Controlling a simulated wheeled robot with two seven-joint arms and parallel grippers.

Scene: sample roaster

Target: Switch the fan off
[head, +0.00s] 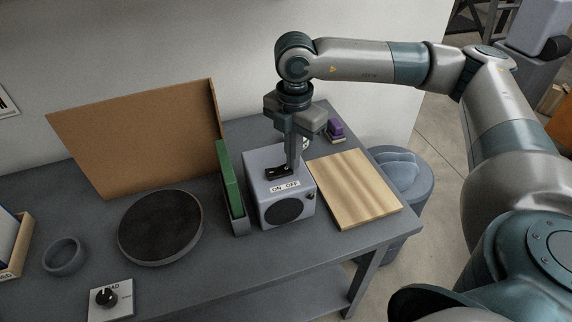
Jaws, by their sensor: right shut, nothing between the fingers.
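The fan (302,213) is a small light-grey box on the table, with a round dark grille on its front. A black rocker switch (276,173) sits on its top, with a label (285,186) reading ON at left and OFF at right. My right gripper (293,169) points straight down over the fan's top. It is shut and empty, with its fingertips at or just above the right, OFF end of the switch. I cannot tell whether they touch it. The fingers hide part of the switch, and its tilt is unclear. My left gripper is not in view.
A green panel in a grey holder (239,220) stands close left of the fan. A wooden board (355,188) lies to its right, with a purple block (335,128) behind. A round dark plate (160,226), a brown board (140,140) and a knob box (110,299) are further left.

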